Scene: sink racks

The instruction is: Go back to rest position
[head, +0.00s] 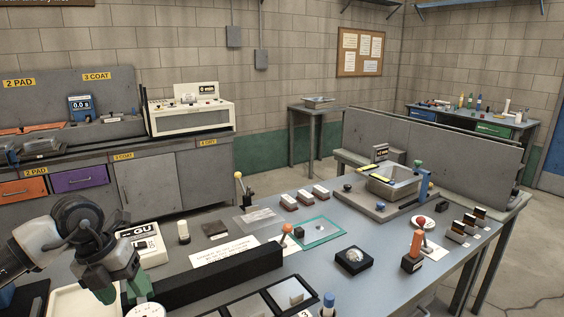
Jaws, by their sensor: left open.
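My left gripper (120,289) is at the lower left of the head view, pointing down over the near left part of the grey table (215,226). Its two green-tipped fingers are apart, and I see nothing held between them. It hangs near a white tray (72,302) and a white box marked "GU" (143,240), which it partly covers. I cannot tell whether it touches either one. My right gripper does not show.
A long black block (215,279) lies right of my left gripper. Beyond it are a white label card, a green-edged mat (318,232), a black square holder (353,260) and an orange-handled tool (415,245). A metal basin (392,186) stands at the back right.

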